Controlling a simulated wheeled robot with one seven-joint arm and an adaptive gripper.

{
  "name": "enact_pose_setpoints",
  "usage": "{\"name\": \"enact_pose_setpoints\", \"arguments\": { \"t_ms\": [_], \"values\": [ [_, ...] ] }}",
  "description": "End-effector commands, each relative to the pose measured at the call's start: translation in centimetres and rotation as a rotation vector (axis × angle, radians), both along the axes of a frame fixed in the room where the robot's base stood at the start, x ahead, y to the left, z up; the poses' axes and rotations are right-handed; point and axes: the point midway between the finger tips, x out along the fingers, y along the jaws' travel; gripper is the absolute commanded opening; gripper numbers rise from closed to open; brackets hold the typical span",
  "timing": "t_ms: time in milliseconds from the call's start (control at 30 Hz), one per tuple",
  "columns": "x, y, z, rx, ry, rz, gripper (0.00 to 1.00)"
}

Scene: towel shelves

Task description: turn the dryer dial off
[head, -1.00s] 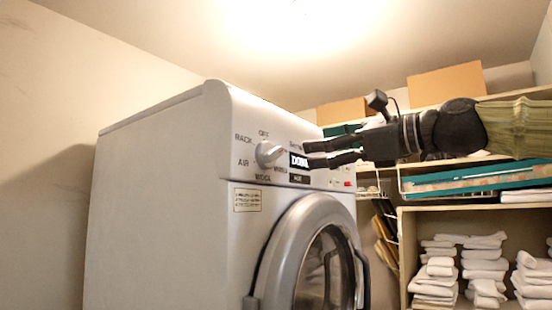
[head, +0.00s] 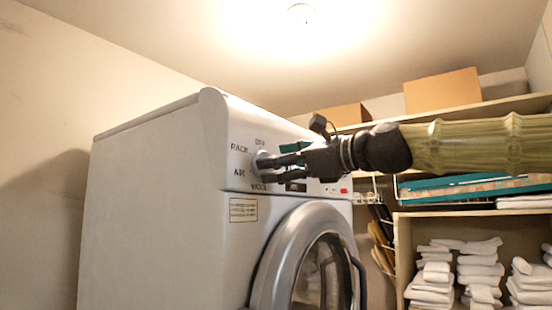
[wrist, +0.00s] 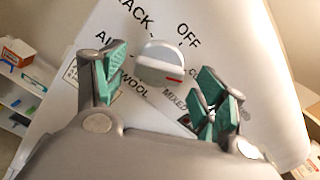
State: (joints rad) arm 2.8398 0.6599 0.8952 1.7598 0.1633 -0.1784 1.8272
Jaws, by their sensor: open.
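The dryer (head: 150,190) is a white machine with a round door and a printed dial panel. Its white dial (wrist: 158,64) has a red mark on its lower right side in the wrist view, toward the MIXED label and away from OFF (wrist: 188,36). My gripper (wrist: 165,85) is open, with green-padded fingers to the left and right of the dial and no visible contact. In the head view my gripper (head: 268,168) is in front of the panel, and its fingers partly hide the dial (head: 261,161).
The dryer's round door (head: 285,245) is below the panel. Shelves with white towels (head: 432,285), cardboard boxes (head: 442,90) and a teal-edged stack (head: 470,187) stand at the right. The left wall is bare.

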Motion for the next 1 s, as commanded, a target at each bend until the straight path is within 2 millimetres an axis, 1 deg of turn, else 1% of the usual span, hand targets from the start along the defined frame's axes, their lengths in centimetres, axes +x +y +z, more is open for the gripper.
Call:
{"name": "enact_pose_setpoints", "arguments": {
  "t_ms": [167,467,500,567,600,733,1000],
  "values": [
    [0.45,0.77,0.03,-0.001,0.000,0.002,0.71],
    [0.55,0.88,-0.03,-0.001,-0.001,0.001,0.71],
    [0.55,0.88,-0.03,-0.001,-0.001,0.001,0.68],
    [0.55,0.88,-0.03,-0.001,-0.001,0.001,0.57],
    [0.54,0.87,-0.03,-0.001,-0.001,0.001,0.50],
    [0.54,0.87,-0.02,0.000,-0.001,0.001,0.26],
    [0.55,0.85,-0.05,-0.009,-0.013,0.000,0.26]
  ]
}}
